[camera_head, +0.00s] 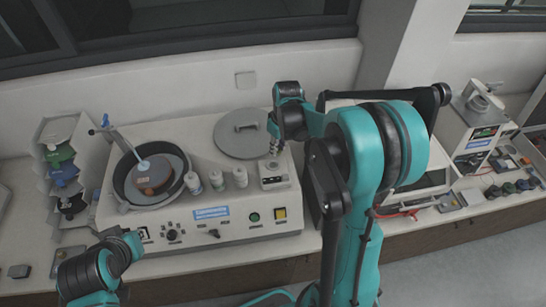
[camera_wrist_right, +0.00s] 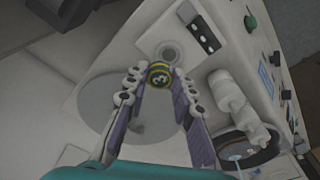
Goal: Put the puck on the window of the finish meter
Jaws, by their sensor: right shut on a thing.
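The puck (camera_wrist_right: 159,74) is small and dark with a yellow-green rim and pale marks on its face. In the right wrist view it sits between the fingertips of my right gripper (camera_wrist_right: 158,82), which is shut on it. The finish meter (camera_head: 272,182) is a pale block with a dark display on the right part of the polishing machine's top. The height gap cannot be told. In the head view my right gripper (camera_head: 275,148) is small above the meter. My left gripper is out of view.
The polishing machine (camera_head: 205,238) carries a black bowl (camera_head: 124,180) at left, a round grey lid (camera_head: 241,133) behind the meter, and several white bottles (camera_head: 217,180) left of it. A shelf rack (camera_head: 50,140) stands far left. Small instruments and parts lie at right.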

